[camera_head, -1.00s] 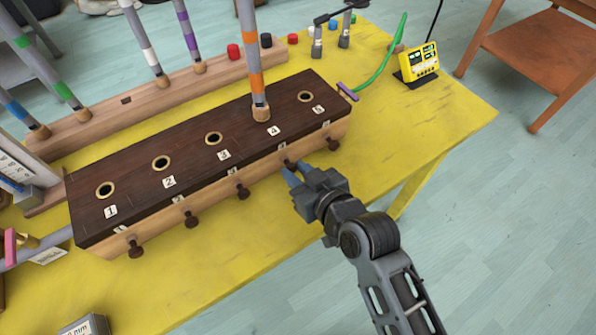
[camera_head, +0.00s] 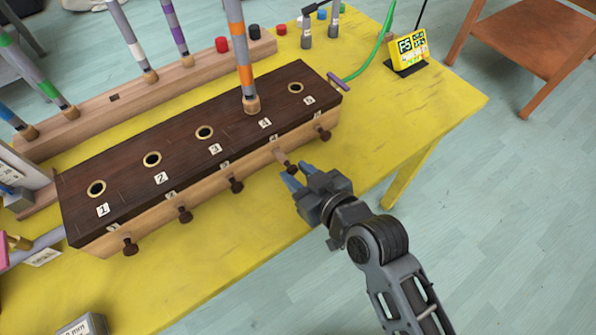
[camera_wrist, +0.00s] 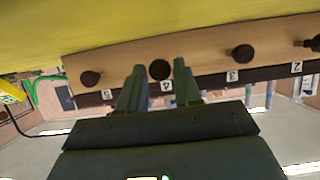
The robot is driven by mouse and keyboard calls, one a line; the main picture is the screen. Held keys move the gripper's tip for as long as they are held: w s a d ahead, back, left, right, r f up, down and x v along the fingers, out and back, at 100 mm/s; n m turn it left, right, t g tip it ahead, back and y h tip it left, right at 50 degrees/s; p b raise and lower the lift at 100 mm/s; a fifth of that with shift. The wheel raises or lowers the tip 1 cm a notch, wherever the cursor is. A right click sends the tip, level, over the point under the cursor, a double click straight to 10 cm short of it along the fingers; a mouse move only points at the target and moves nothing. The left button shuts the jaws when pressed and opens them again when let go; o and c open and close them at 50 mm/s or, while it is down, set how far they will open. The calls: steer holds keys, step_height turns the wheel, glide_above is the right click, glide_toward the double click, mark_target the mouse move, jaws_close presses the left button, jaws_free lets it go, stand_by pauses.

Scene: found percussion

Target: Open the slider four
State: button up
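The dark wooden box (camera_head: 190,140) with numbered holes 1 to 5 stands on the yellow table, with a row of dark knobs along its near side. The slider four knob (camera_head: 290,169) stands out farther than its neighbours, with a pale length of slider showing behind it. My gripper (camera_head: 295,174) is just in front of this knob. In the wrist view, the two fingers (camera_wrist: 158,75) are apart, one on each side of the round dark knob, which shows between and just beyond the tips. I see small gaps between knob and fingers.
Slider five's knob (camera_head: 324,133) and slider three's knob (camera_head: 236,185) flank it. An orange-banded tube (camera_head: 241,55) stands in hole 4. A yellow display device (camera_head: 409,50) is at the back right. The table's front edge is bare.

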steer(key=o, duration=0.3)
steer(key=shift+b+v, duration=0.35)
steer(key=shift+v, duration=3.55)
steer(key=s+d+r+m+t+h, duration=0.2)
steer(key=s+d+m+h, duration=0.1)
steer(key=s+d, duration=0.6)
steer(key=s+d+r+m+t+h, duration=0.1)
steer(key=s+d+m+h, duration=0.15)
steer(key=s+d, duration=0.6)
steer(key=s+a+r+m+h, duration=0.1)
steer(key=s+r+h, duration=0.1)
steer(key=s+r, duration=0.4)
steer(key=s, duration=0.4)
steer(key=shift+r+t, duration=0.2)
steer(key=shift+t, duration=0.1)
